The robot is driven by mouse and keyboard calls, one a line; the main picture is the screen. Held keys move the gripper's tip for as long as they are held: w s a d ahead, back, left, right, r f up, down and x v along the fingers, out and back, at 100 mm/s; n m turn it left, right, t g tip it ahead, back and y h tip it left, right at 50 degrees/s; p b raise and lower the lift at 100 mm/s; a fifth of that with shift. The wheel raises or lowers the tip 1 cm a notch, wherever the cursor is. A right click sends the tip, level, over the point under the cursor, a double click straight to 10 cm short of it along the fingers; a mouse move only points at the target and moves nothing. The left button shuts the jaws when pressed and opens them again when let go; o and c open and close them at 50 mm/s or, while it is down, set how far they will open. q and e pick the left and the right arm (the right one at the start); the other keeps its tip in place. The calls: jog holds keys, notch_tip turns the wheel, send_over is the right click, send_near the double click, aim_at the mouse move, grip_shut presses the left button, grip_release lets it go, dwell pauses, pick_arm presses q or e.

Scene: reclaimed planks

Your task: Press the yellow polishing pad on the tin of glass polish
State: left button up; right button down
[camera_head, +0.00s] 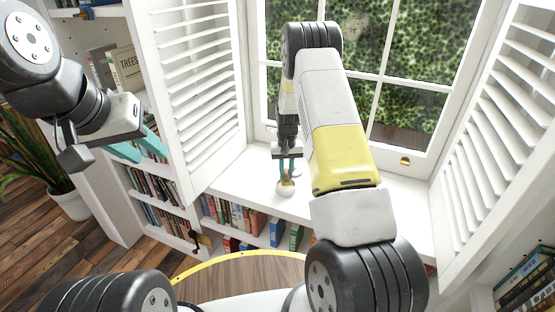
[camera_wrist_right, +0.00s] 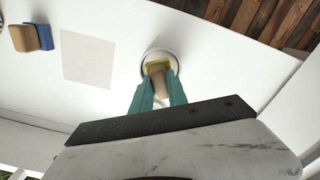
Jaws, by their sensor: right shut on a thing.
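My right gripper (camera_head: 286,165) is shut on the wooden handle of the yellow polishing pad (camera_wrist_right: 150,67) above the white window sill. In the right wrist view, the teal fingers (camera_wrist_right: 158,92) grip the tan handle, with the yellow pad beneath it. The round tin of glass polish (camera_wrist_right: 144,57) lies right under the pad, which covers much of it. The tin is a small pale shape in the head view (camera_head: 285,190). I cannot tell whether pad and tin touch. My left gripper (camera_head: 137,149) is open and empty, in front of the bookshelf, far from the sill.
In the right wrist view, a wooden-handled blue pad (camera_wrist_right: 45,36) and a beige square (camera_wrist_right: 88,58) lie on the white surface. Louvred shutters (camera_head: 190,90) flank the window. Bookshelves (camera_head: 240,215) run below the sill. A potted plant (camera_head: 70,204) stands at the left.

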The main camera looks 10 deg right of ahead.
jog(key=shift+f, duration=1.25)
dwell(1.2)
jog(key=c, duration=1.2)
grip_release()
jog(key=shift+r, duration=0.1)
jog(key=shift+r, duration=2.95)
grip_shut()
jog(key=shift+f, duration=1.4)
